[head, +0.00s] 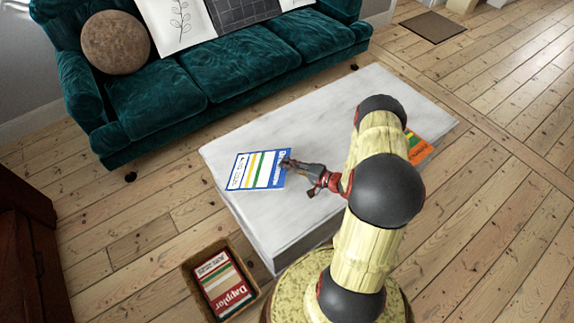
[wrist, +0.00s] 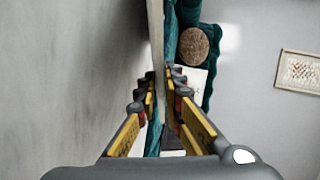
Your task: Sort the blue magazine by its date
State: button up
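The blue magazine (head: 245,184), with a white cover and yellow, green and blue stripes, lies near the left end of the white table top. I cannot read its date. My gripper (head: 286,164) is low at the magazine's right edge, reaching in from the right. In the wrist view, the two fingers of my gripper (wrist: 162,80) are apart, with a gap between them. A thin pale strip shows in that gap; I cannot tell whether it is the magazine's edge. A brown box (head: 190,276) on the floor holds a red "Dappler" magazine (head: 224,290).
The white table (head: 330,118) stands before a teal sofa (head: 235,62). An orange magazine (head: 419,150) lies at the table's right end, partly hidden by my arm. A dark red cabinet (head: 30,265) stands at the left. Floor at the right is clear.

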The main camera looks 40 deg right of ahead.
jog(key=o, duration=0.5)
jog(key=shift+c, duration=0.2)
jog(key=s+d+r, duration=0.2)
jog(key=s+d, duration=0.4)
jog(key=shift+r, duration=0.35)
dwell(0.4)
notch_tip(320, 180, up, 8)
jog(key=p, duration=0.5)
dwell(0.6)
